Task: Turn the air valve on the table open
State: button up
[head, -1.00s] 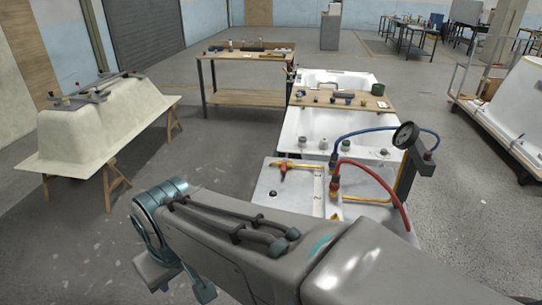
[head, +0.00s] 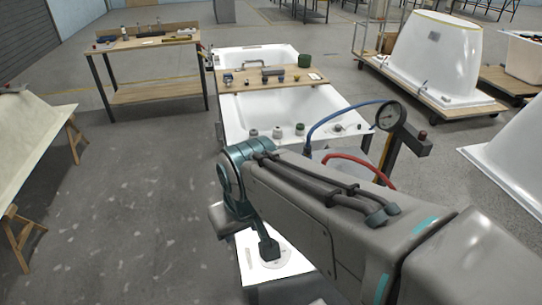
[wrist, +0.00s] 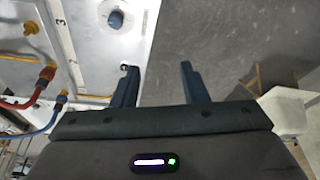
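The white table (head: 256,272) is mostly hidden behind my arm in the head view; its white, labelled top (wrist: 88,20) shows at the upper left of the wrist view. On it are a round blue-grey knob (wrist: 115,20) on a disc, a yellow fitting (wrist: 32,28), a red hose connector (wrist: 47,73) and a blue hose (wrist: 45,125). I cannot tell for certain which of these is the air valve. My gripper (wrist: 157,75) is open and empty, its two dark fingers apart. The left finger overlaps the table edge in the picture; the right is over grey floor. The knob is beyond the left finger, apart from it.
A pressure gauge on a post (head: 389,116) with blue and red hoses stands at the table's right. A white bathtub (head: 302,108) with a wooden board (head: 240,82) lies behind. A wooden workbench (head: 150,92) is at back left.

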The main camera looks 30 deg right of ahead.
jog(key=w+d+f+m+b, duration=0.1)
jog(key=w+d+f, duration=0.1)
jog(key=w+d, duration=0.55)
jog(key=w+d+f+m+h+b, duration=0.1)
jog(key=w+d+f+b, duration=0.2)
jog(key=w, duration=0.8)
jog(key=w+d+f+m, duration=0.1)
jog(key=w+d+f, duration=0.1)
jog(key=w+d, duration=0.6)
jog(key=shift+t, duration=0.5)
jog(key=x, duration=0.4)
jog(key=p+x, duration=0.1)
jog(key=x, duration=0.9)
jog(key=shift+w+a+r, duration=0.1)
jog(key=shift+w+a, duration=0.3)
jog(key=shift+w, duration=0.05)
grip_shut()
